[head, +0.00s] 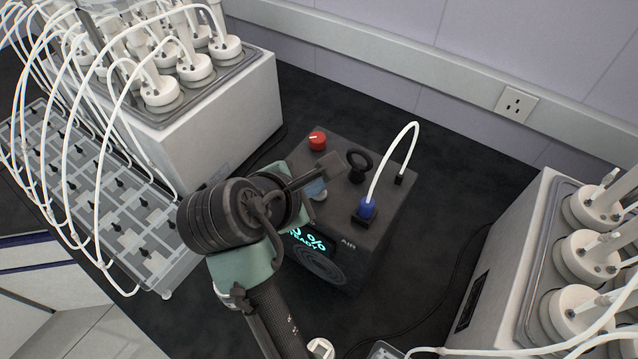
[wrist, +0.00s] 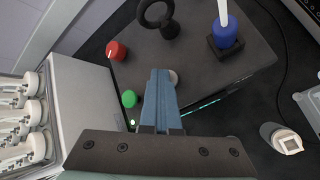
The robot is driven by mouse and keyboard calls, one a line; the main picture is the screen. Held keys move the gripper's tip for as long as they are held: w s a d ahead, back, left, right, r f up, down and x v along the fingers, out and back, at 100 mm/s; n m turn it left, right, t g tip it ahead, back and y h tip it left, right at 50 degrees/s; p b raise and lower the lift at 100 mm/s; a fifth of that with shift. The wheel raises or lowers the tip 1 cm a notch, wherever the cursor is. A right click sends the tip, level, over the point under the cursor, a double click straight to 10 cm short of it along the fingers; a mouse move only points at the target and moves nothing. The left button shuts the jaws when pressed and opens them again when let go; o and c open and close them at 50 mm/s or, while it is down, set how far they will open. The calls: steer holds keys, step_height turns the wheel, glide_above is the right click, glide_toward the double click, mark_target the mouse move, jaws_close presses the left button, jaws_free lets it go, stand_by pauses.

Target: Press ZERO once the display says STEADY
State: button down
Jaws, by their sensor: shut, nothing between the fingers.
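The dark analyser box (head: 375,230) stands on the bench, with a lit display (head: 308,240) on its front. The display shows a percent reading, and below it a word ending in EADY; my arm covers part of the panel. My gripper (head: 318,192) is shut and empty over the box top. A green button (wrist: 129,98) lies left of the fingers. No ZERO label is readable.
On the box are a red knob (head: 317,140), a black ring handle (head: 357,163) and a blue fitting (head: 367,208) with a white hose. White reactor units stand left (head: 215,115) and right (head: 510,270). Bare dark bench lies behind the box.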

steer(key=shift+r, duration=0.1)
steer(key=shift+r+p, duration=1.2)
steer(key=shift+p, duration=0.15)
steer(key=shift+r, duration=0.1)
step_height(320, 180, up, 5)
steer(key=p, duration=0.5)
